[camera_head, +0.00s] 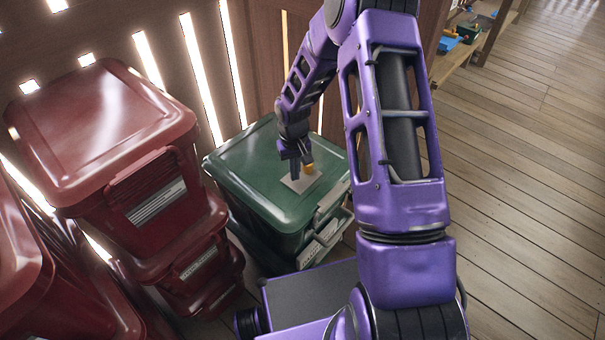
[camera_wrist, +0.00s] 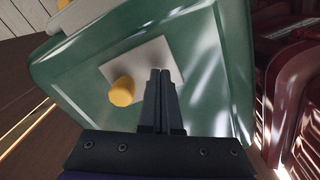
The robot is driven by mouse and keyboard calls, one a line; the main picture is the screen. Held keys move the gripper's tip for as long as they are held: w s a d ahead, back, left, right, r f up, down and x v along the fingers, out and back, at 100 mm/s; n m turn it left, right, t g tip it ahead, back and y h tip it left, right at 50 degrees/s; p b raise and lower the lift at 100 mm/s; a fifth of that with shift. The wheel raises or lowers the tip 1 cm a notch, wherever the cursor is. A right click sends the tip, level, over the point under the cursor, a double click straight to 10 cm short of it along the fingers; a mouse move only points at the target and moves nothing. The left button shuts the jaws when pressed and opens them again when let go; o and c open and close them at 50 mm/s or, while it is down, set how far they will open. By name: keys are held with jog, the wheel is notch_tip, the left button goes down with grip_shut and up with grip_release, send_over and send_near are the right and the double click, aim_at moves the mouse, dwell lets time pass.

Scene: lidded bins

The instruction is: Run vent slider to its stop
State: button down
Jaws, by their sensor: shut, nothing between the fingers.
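The vent slider shows as a small yellow-orange knob (camera_wrist: 122,92) on a pale square plate (camera_wrist: 150,66) set in the lid of a green bin (camera_wrist: 205,95). In the head view the knob (camera_head: 308,168) is partly covered by my gripper, and the plate (camera_head: 300,184) lies on the green lid (camera_head: 265,185). My gripper (camera_wrist: 161,72) is shut and empty. Its fingertips are over the plate, to the right of the knob in the wrist view, with a gap between in that picture. I cannot tell whether the fingertips touch the plate.
Stacked dark red lidded bins (camera_head: 105,120) stand left of the green bin, close beside it. A slatted wooden wall (camera_head: 262,60) rises behind. A wooden shelf with small items (camera_head: 468,32) is at the upper right. The plank floor (camera_head: 530,190) on the right is clear.

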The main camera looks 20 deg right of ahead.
jog(key=shift+d, duration=0.1)
jog(key=shift+w+d, duration=1)
jog(key=shift+d, duration=0.45)
jog(key=shift+w+d, duration=1)
jog(key=shift+d, duration=0.45)
jog(key=shift+w+d, duration=1)
jog(key=shift+d, duration=0.45)
jog(key=shift+a, duration=0.1)
jog(key=shift+s+a, duration=0.45)
jog(key=shift+a, duration=0.1)
notch_tip(320, 180, up, 7)
jog(key=p, duration=0.3)
jog(key=shift+p, duration=0.3)
